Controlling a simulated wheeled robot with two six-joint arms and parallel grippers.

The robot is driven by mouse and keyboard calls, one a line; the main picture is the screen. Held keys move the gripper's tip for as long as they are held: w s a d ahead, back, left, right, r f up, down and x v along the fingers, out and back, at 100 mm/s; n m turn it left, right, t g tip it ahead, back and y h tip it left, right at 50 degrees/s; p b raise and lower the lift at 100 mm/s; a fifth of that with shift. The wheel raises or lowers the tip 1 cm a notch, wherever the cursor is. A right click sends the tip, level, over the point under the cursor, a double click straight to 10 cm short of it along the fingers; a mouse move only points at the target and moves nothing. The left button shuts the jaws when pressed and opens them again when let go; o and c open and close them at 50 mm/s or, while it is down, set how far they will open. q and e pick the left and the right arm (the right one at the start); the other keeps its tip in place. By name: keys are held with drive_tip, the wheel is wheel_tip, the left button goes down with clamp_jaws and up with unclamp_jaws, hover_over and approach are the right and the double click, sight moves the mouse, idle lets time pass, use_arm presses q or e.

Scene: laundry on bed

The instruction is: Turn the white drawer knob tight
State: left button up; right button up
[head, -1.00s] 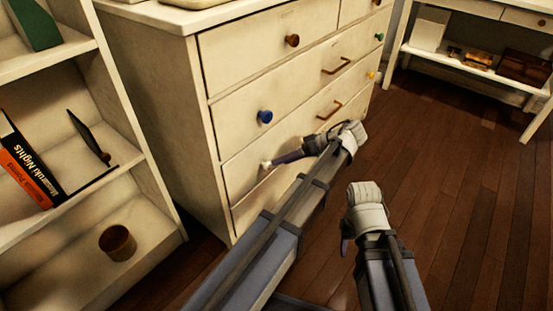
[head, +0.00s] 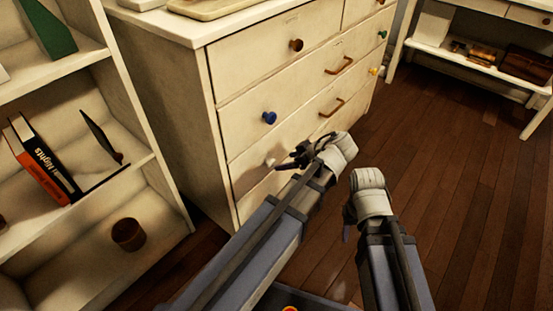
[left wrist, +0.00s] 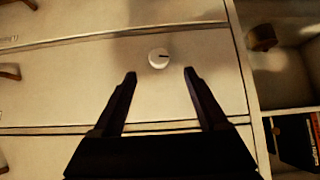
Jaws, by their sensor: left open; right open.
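The white drawer knob (head: 270,161) sits on a lower drawer front of the cream dresser. In the left wrist view the knob (left wrist: 158,58) is round, with a short dark line on its face. My left gripper (head: 291,157) is open and just right of the knob in the head view. In the left wrist view its two dark fingertips (left wrist: 159,73) are spread either side of the knob's line, with the knob apart from both. My right gripper (head: 346,234) is open, low in front of the dresser; its fingers are mostly hidden behind its own wrist.
A blue knob (head: 269,118) is on the drawer above, and brown, green and yellow knobs are on other drawers. A shelf unit (head: 168,180) with books and a brown cup (head: 128,234) stands at the left. The wooden floor (head: 460,200) at right is clear.

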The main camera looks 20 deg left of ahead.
sight(274, 164)
use_arm(q)
drive_tip(key=b+x, duration=0.5)
drive_tip(key=x, duration=0.2)
drive_tip(key=shift+d, duration=0.15)
drive_tip(key=shift+w+a+f+b, duration=0.15)
drive_tip(key=shift+a+f+b, duration=0.2)
drive_tip(key=shift+a, duration=0.1)
clamp_jaws()
